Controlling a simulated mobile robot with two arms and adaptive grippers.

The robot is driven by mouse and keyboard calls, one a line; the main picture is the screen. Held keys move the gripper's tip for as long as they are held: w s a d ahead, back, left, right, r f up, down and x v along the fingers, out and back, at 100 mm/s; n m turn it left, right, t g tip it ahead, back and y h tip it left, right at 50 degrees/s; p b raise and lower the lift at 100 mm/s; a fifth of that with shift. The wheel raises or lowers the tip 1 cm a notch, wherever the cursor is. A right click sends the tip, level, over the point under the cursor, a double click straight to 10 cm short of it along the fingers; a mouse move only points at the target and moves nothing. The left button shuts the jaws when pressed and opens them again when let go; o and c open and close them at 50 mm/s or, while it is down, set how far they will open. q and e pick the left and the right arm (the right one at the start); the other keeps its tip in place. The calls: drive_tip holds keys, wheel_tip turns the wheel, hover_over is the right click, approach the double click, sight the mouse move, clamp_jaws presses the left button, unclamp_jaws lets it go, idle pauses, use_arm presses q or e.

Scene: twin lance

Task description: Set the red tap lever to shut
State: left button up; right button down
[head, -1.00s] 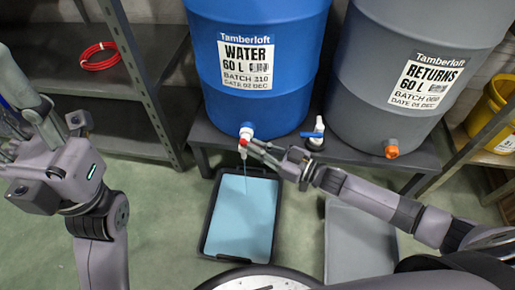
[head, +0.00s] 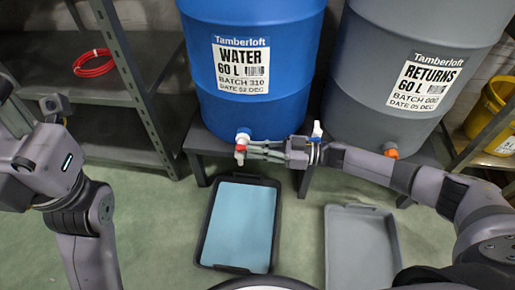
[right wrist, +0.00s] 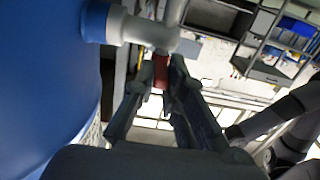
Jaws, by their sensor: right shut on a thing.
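The red tap lever (head: 240,148) is on the white tap (head: 243,136) low on the front of the blue water drum (head: 245,90). My right gripper (head: 250,152) reaches in from the right, its fingers at the lever. In the right wrist view, the red lever (right wrist: 161,71) hangs below the white tap body (right wrist: 150,35), between the fingertips of my right gripper (right wrist: 158,84), which is shut on it. No water stream shows below the tap. My left gripper (head: 18,115) is at the left edge, partly cut off, away from the drum; its fingers are unclear.
A black tray (head: 207,232) holding blue water stands on the floor under the tap. A grey tray (head: 360,245) lies to its right. Metal shelving (head: 130,90) stands left.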

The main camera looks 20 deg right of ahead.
drive_tip(key=c, duration=1.6)
unclamp_jaws()
drive_tip(key=shift+c, duration=0.2)
drive_tip(key=v, duration=1.2)
